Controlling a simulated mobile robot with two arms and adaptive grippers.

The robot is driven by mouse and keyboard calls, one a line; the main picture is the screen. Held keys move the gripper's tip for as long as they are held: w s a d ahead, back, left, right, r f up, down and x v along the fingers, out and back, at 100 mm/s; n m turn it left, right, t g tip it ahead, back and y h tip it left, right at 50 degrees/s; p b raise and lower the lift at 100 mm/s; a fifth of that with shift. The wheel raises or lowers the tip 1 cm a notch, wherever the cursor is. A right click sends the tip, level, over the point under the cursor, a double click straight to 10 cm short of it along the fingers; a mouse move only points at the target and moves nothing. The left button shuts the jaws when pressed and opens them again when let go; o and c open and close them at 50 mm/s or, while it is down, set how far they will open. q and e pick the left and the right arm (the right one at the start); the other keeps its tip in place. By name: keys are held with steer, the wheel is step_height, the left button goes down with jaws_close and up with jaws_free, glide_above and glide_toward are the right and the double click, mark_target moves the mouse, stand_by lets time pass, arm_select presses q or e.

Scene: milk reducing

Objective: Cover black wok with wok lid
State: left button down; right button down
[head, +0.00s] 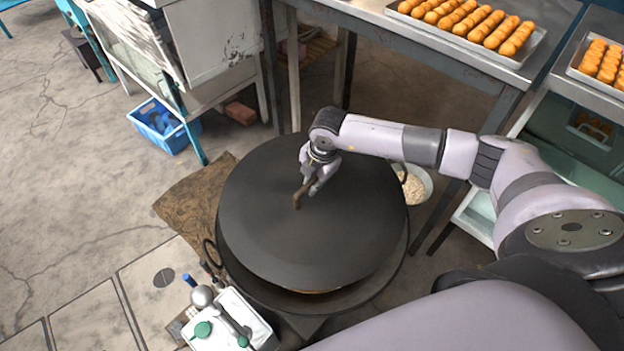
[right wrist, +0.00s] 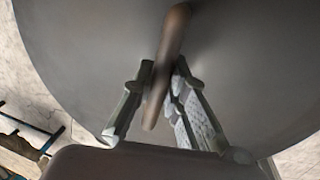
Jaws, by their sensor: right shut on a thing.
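The wok lid (head: 280,245) is a large dark grey disc with a brown handle (head: 298,199) near its middle. It lies over the black wok (head: 386,290), whose dark rim shows below and to the right of the lid. A narrow gap with something brownish shows between them at the front, so the lid looks slightly raised or off-centre there. My right gripper (head: 314,188) is shut on the handle. In the right wrist view, the handle (right wrist: 168,70) stands between the two fingers (right wrist: 160,92). My left gripper is not in view.
A white tray with utensils (head: 262,330) stands at the wok's front left. A bowl of pale food (head: 414,187) is at its right. A metal table (head: 400,38) with a tray of orange-brown buns (head: 470,22) stands behind. A blue crate (head: 160,128) sits on the floor at back left.

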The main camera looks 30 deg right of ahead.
mark_target(318, 197)
step_height(318, 197, down, 14)
steer(key=b, duration=1)
steer(key=shift+f+b, duration=0.2)
steer(key=shift+b, duration=0.1)
steer(key=c, duration=1.5)
jaws_free()
steer(key=shift+c, duration=0.2)
steer(key=shift+s+f, duration=0.1)
steer(key=r, duration=0.4)
steer(key=s+r, duration=0.1)
steer(key=r, duration=0.3)
steer(key=s+r, duration=0.1)
steer(key=r, duration=0.3)
steer(key=shift+d, duration=0.4)
